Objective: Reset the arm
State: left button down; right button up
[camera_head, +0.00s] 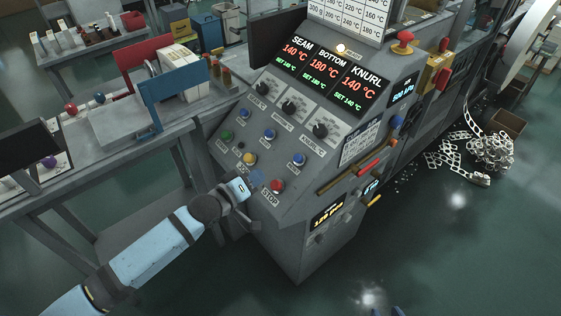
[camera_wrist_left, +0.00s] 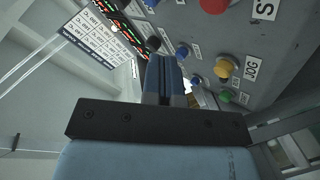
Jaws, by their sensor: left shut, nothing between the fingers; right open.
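My left arm comes in from the lower left, and my left gripper (camera_head: 256,178) is at the lower front of the grey control panel (camera_head: 222,160). It is near the red STOP button (camera_head: 277,186) and the yellow button (camera_head: 249,158). In the left wrist view its blue fingers (camera_wrist_left: 165,78) are shut together with nothing between them. Beyond them are the yellow JOG button (camera_wrist_left: 224,67) and the red button (camera_wrist_left: 214,4). I cannot tell whether the fingertips touch the panel. Only the tips of my right gripper (camera_head: 386,311) show, apart, at the bottom edge.
A display (camera_head: 324,70) reads SEAM 140, BOTTOM 180 and KNURL 140 °C. A grey bench (camera_head: 75,185) with a blue-sided fixture (camera_head: 172,88) stands at the left. Scrap strip (camera_head: 490,152) lies on the floor at the right. The floor at the lower right is otherwise mostly clear.

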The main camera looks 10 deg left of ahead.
pick_arm(q)
jog(key=s+a+f+m+g+y+p, duration=0.1)
jog(key=s+f, duration=0.4)
jog(key=s, duration=0.7)
jog(key=s+f+m+g+y+p, duration=0.2)
jog(key=s+m, duration=0.4)
jog(key=s, duration=0.6)
notch_tip(320, 180, down, 3)
jog(key=shift+a+r+y+p, duration=0.15)
jog(key=shift+a+y+p, duration=0.3)
jog(key=shift+y, duration=0.45)
